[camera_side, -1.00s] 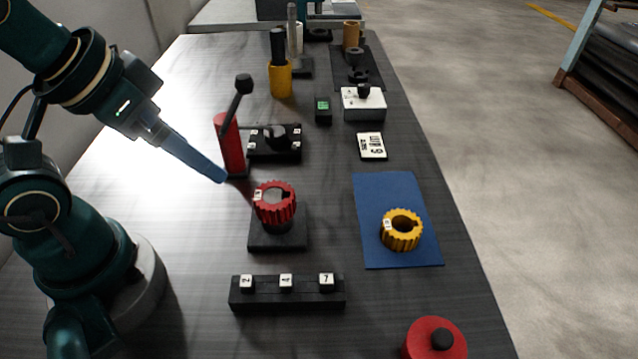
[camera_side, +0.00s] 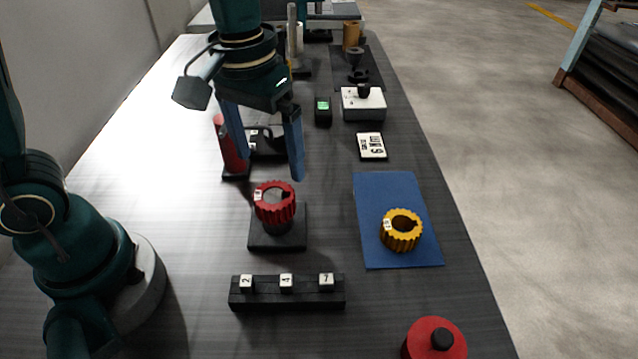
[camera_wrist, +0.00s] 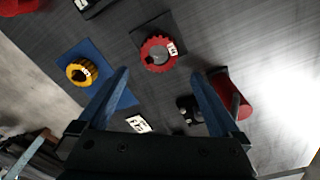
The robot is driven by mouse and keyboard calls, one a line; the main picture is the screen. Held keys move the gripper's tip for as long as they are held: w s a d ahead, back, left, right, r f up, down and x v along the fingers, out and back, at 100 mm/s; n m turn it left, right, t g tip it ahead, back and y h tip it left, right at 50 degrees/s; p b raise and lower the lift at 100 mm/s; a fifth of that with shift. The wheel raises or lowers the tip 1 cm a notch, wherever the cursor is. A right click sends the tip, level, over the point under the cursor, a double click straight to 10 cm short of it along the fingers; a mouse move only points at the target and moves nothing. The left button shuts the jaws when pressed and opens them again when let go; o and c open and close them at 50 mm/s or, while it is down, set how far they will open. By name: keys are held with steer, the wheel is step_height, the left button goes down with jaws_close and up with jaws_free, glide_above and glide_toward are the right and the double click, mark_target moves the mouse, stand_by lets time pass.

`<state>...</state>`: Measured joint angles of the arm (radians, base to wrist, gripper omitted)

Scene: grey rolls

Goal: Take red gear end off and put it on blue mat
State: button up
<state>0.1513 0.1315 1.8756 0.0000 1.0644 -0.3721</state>
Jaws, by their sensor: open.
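The red gear end (camera_side: 275,203) sits on its black stand (camera_side: 292,238) on the dark table, with a white label on its rim. It also shows in the wrist view (camera_wrist: 160,56), ahead of the fingers. The blue mat (camera_side: 374,188) lies to its right and carries a yellow gear ring (camera_side: 401,239); one finger partly covers the mat in the wrist view. My gripper (camera_side: 272,168) is open and empty, fingers pointing down, above and a little behind the red gear end. It does not touch the gear.
A black rail (camera_side: 287,299) with white number tiles lies in front of the stand. A red disc with a black knob (camera_side: 434,341) is at the front right. A white sign (camera_side: 371,146) lies behind the mat.

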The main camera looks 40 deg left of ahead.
steer(key=shift+d+f+g, duration=0.25)
steer(key=shift+f+g, duration=0.15)
steer(key=shift+f, duration=0.55)
steer(key=shift+s+f, duration=0.15)
steer(key=shift+f, duration=2.4)
jaws_close()
step_height(320, 180, up, 10)
glide_above(274, 195)
steer(key=shift+f, duration=2.15)
